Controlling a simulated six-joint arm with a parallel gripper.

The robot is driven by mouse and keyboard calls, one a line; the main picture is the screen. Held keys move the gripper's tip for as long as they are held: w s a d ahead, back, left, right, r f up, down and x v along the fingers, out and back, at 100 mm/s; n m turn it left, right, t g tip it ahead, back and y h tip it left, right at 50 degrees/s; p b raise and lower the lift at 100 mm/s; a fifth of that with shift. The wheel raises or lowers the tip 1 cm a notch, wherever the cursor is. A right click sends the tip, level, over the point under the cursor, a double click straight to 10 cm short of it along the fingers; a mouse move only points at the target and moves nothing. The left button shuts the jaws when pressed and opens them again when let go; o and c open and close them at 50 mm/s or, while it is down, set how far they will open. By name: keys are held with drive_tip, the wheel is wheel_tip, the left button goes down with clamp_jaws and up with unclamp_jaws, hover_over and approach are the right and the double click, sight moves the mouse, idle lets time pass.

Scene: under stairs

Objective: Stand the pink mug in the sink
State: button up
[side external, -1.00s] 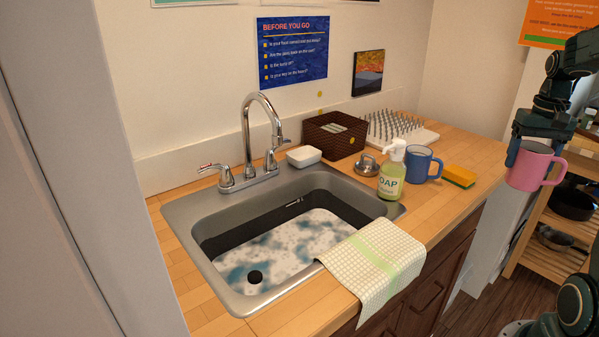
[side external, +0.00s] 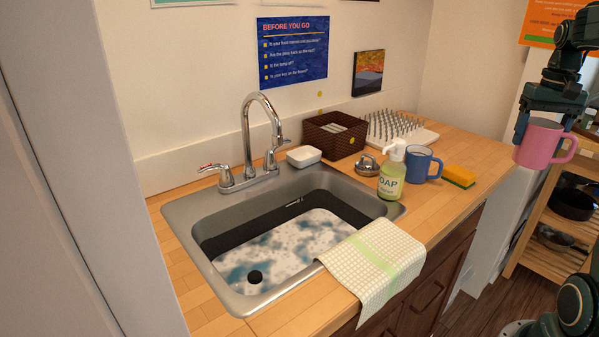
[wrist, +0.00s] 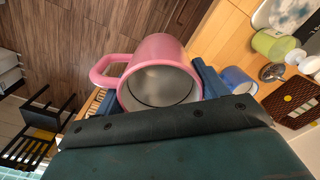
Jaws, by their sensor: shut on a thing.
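The pink mug (side external: 540,144) is upright in the side external view, held in the air at the right, off the counter's right end. My gripper (side external: 540,118) is shut on the mug from above. In the wrist view the mug (wrist: 158,72) sits between my fingers, its open mouth towards the camera and its handle to the left. The sink (side external: 222,288) is set in the wooden counter at the left. It has a dark inner band and soapy, bluish-white water with a dark round drain piece.
A blue mug (side external: 421,164), soap bottle (side external: 390,176), sponge (side external: 459,177) and metal stopper (side external: 367,165) stand right of the sink. A towel (side external: 374,268) hangs over the front edge. The faucet (side external: 262,108) rises behind the sink. A wicker basket (side external: 336,138) and spiked rack (side external: 400,132) stand behind.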

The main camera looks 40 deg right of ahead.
wheel_tip(320, 180, up, 6)
drive_tip(key=w+a+n, duration=0.3)
drive_tip(key=w, duration=0.6)
drive_tip(key=w+a+n, duration=0.4)
drive_tip(key=w, duration=0.5)
drive_tip(key=w+a+f+n, duration=0.1)
drive_tip(key=w+a+n, duration=0.3)
drive_tip(key=w+a, duration=0.45)
drive_tip(key=w+a+n, duration=0.4)
drive_tip(key=w+a, duration=0.2)
drive_tip(key=a, duration=0.6)
wheel_tip(320, 180, down, 34)
drive_tip(key=shift+d+r, duration=0.25)
drive_tip(key=shift+f, duration=2.1)
drive_tip(key=shift+f, duration=0.15)
